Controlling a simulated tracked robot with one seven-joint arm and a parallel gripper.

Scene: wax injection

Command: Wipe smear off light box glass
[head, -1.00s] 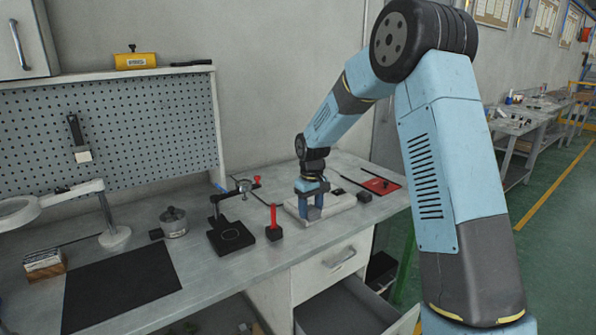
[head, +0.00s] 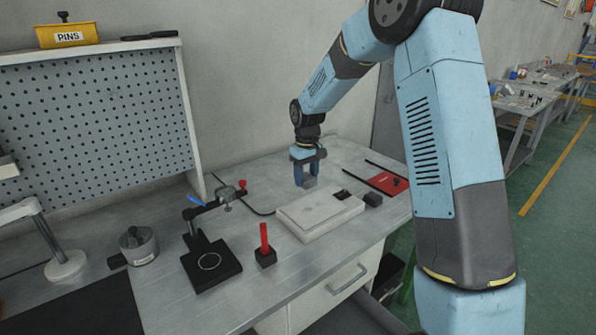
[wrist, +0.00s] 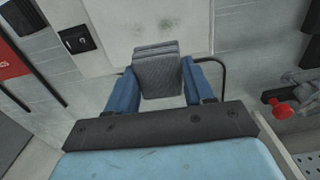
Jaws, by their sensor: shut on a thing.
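The light box (head: 310,218) is a low white slab on the bench with a pale glass top. In the wrist view, its glass (wrist: 120,28) shows a faint dark smear (wrist: 168,22) and a fainter grey patch nearby. My gripper (head: 308,178) is shut on a folded grey cloth (wrist: 160,77). The cloth hangs between the blue fingers, just beyond the rear edge of the light box in the head view. Whether the cloth touches the bench is unclear.
A black dial-gauge stand (head: 212,265), a red post on a black block (head: 265,256) and a metal pot (head: 138,245) stand to the left. A red mat (head: 388,183) and a small dark block (head: 373,199) lie right of the light box.

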